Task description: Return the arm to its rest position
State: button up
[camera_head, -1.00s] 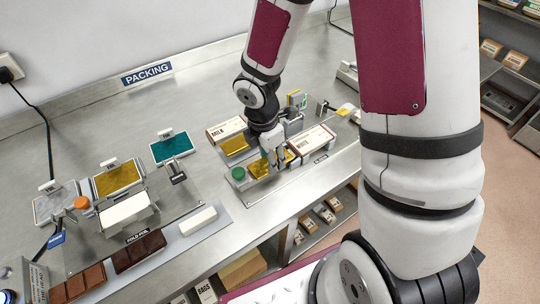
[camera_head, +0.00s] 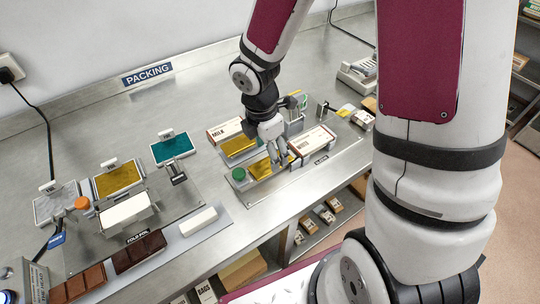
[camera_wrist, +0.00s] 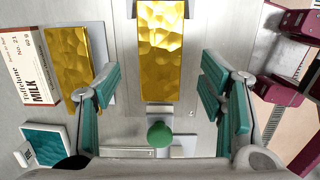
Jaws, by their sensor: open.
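My arm reaches over the steel packing bench from the right in the head view. My gripper (camera_head: 279,154) is at its end, low over a gold foil-covered piece in a holder with a green knob (camera_head: 239,174). In the wrist view my gripper (camera_wrist: 165,90) has its teal-padded fingers spread wide and nothing between them that they touch. Whether a finger touches the holder cannot be told.
A milk carton sleeve (camera_head: 224,131) lies behind the gripper and another white carton (camera_head: 312,141) right of it. Gold (camera_head: 118,181) and teal (camera_head: 172,148) foil stacks and chocolate bars (camera_head: 139,251) stand to the left. A scale-like device (camera_head: 357,75) is at the back right.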

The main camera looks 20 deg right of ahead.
notch_tip(320, 180, up, 9)
jog(key=a, duration=0.1)
jog(key=s+d+r+m+t+y, duration=0.1)
jog(key=s+r+m+t, duration=0.4)
jog(key=s+r+m, duration=0.9)
notch_tip(320, 180, up, 3)
jog(key=m, duration=0.6)
jog(key=shift+s+d, duration=0.2)
jog(key=shift+d, duration=0.15)
